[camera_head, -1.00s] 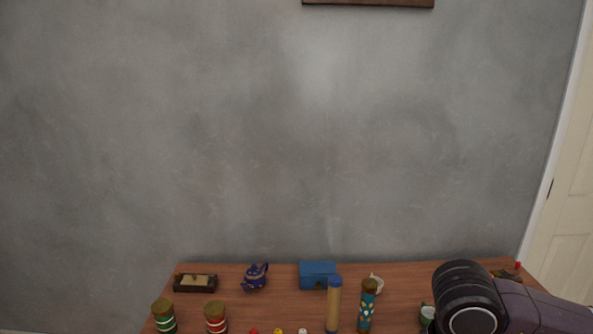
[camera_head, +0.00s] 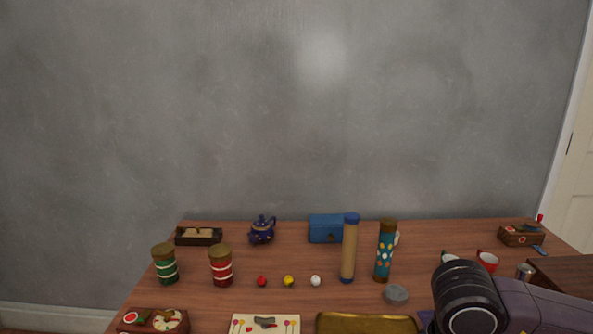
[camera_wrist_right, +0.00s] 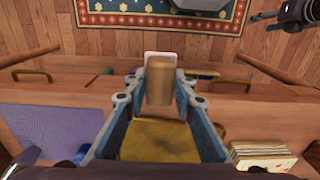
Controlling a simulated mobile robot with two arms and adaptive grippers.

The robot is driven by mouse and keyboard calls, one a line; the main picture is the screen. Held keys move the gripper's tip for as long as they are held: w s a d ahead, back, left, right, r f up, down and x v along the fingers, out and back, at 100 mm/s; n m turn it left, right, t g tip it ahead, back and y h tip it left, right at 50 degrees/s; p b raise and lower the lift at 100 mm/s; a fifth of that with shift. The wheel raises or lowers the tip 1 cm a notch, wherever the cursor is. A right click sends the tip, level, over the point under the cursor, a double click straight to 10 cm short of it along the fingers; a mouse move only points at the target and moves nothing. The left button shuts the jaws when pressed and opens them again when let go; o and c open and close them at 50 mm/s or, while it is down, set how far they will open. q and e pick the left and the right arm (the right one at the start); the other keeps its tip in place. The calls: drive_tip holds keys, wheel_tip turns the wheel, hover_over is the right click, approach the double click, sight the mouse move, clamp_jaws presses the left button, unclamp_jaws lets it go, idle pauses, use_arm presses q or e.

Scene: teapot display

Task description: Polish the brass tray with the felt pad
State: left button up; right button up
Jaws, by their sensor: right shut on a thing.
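In the right wrist view my right gripper (camera_wrist_right: 160,90) is shut on the felt pad (camera_wrist_right: 160,58), a tan block with a whitish base edge showing at its far end. The brass tray (camera_wrist_right: 160,142) shows below the fingers in that view. My right gripper is hidden there, with my dark arm joint at the lower right. Whether the pad touches the tray I cannot tell. A dark part at the wrist view's upper right looks like my left gripper (camera_wrist_right: 268,20); its jaws are unclear.
A spoon card (camera_head: 265,323) lies left of the tray, a purple mat (camera_wrist_right: 60,138) on its other side. Tall tubes (camera_head: 349,248), a grey round tin (camera_head: 396,293) and small balls (camera_head: 288,281) stand behind. A blue teapot (camera_head: 262,230) and blue box (camera_head: 325,228) are farther back.

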use_arm(q)
wheel_tip(320, 180, up, 7)
drive_tip(key=t+b, duration=0.1)
drive_tip(key=b, duration=0.9)
drive_tip(key=shift+s+a+b, duration=0.2)
drive_tip(key=shift+s+b, duration=0.05)
drive_tip(key=shift+b, duration=0.15)
drive_tip(key=shift+f, duration=0.15)
